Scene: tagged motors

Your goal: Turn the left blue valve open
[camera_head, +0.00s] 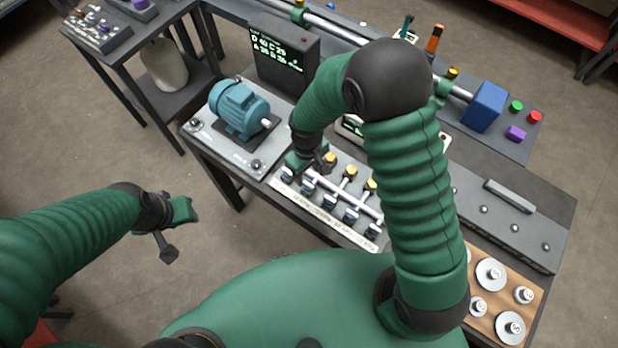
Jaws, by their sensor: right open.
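A row of small blue valves sits on the front pipe panel. The left blue valve (287,174) is at the row's left end; other blue valves (330,201) follow along the pipe to the right. My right gripper (312,163) is open, over the panel's left end, just above and beside the left blue valve. It partly hides the panel there, and I cannot tell whether it touches the valve. My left gripper (174,229) has its fingers apart and is empty, over the floor left of the bench.
Yellow-topped valves (351,171) stand behind the blue row. A teal motor (238,107) is on the plate to the left, and a display box (284,57) behind. Silver weights (491,274) lie on a wooden board at right. My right arm hides the middle of the bench.

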